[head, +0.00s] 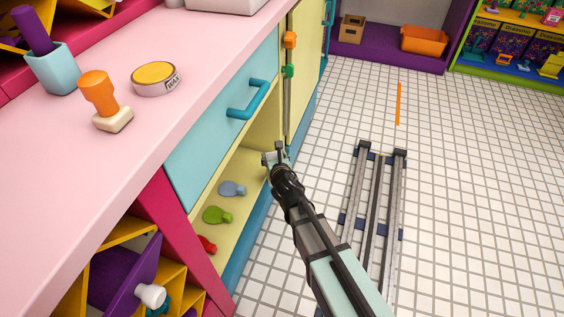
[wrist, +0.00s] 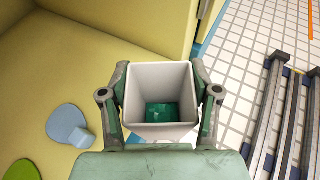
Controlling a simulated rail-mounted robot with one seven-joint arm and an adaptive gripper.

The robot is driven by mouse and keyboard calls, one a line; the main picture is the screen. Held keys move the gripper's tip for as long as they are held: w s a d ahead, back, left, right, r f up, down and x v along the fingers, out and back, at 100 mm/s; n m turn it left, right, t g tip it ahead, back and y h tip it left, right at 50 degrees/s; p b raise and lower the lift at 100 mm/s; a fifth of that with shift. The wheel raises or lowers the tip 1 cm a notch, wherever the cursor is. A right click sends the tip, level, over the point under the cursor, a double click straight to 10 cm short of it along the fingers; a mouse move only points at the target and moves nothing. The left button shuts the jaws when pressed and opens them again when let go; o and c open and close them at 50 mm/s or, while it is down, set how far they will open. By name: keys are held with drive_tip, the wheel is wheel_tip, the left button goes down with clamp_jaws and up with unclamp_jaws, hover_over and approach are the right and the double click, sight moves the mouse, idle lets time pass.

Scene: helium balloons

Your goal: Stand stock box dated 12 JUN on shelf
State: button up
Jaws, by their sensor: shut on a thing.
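My gripper (head: 274,158) is shut on a white square box with an open top, which shows clearly in the wrist view (wrist: 158,77). A finger of my gripper (wrist: 158,98) is on either side of the box. Something teal shows at the bottom inside it. No date is readable on the box. The box is held at the open front of the yellow shelf compartment (head: 245,158), which also shows in the wrist view (wrist: 40,50). The box's underside is hidden, so I cannot tell whether it touches the shelf.
Blue (head: 231,188), green (head: 217,215) and red (head: 207,244) flat balloons lie on the shelf left of my gripper. A blue drawer (head: 220,115) is above. Floor rails (head: 375,200) lie right.

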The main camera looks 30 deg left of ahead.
drive_tip(key=s+a+b, duration=0.1)
drive_tip(key=a, duration=0.9)
drive_tip(key=s+a+b, duration=0.1)
drive_tip(key=s+a, duration=0.1)
drive_tip(key=a, duration=0.9)
drive_tip(key=shift+s, duration=0.3)
drive_tip(key=shift+f+b, duration=0.3)
drive_tip(key=shift+f, duration=0.35)
drive_tip(key=o, duration=1.7)
drive_tip(key=shift+p+v, duration=1.15)
drive_tip(key=shift+v, duration=2.35)
drive_tip(key=shift+w+d+p, duration=0.3)
drive_tip(key=shift+d+p, duration=0.1)
drive_tip(key=shift+d, duration=1.25)
drive_tip(key=shift+w+d+p, duration=0.25)
drive_tip(key=shift+d+p, duration=0.2)
drive_tip(key=shift+d, duration=1.15)
drive_tip(key=shift+w+d+p, duration=0.3)
drive_tip(key=shift+d+p, duration=0.1)
drive_tip(key=shift+d, duration=1.25)
